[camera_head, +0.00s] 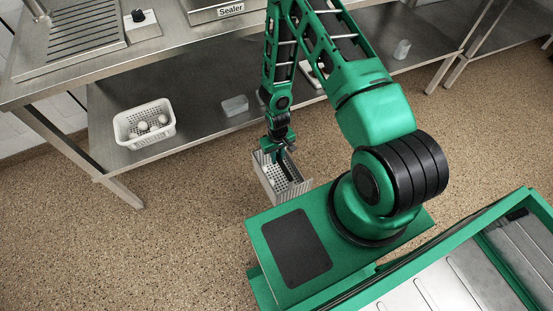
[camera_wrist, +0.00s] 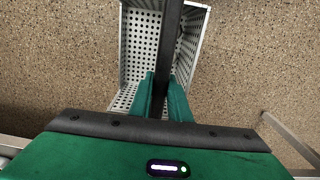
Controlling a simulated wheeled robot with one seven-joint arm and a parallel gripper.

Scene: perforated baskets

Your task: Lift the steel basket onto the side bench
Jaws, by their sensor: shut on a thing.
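The steel basket (camera_head: 266,177) is a grey perforated box with an open top and a dark bar handle across it. It is between the steel bench and my base, over the speckled floor; its exact height is hard to tell. My gripper (camera_head: 281,152) is above the basket and shut on its dark handle. In the wrist view, the green fingers (camera_wrist: 163,85) close on the bar, and the basket (camera_wrist: 140,45) lies beneath them, its visible inside looking empty. The steel bench (camera_head: 165,62) stands at the back left, with a lower shelf (camera_head: 195,115).
A white perforated basket (camera_head: 145,138) with several pale round things sits on the lower shelf, left of a small clear tub (camera_head: 235,105). A sealer (camera_head: 215,10) and a ribbed drain board (camera_head: 85,28) are on the bench top. A bench leg (camera_head: 85,160) stands at left.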

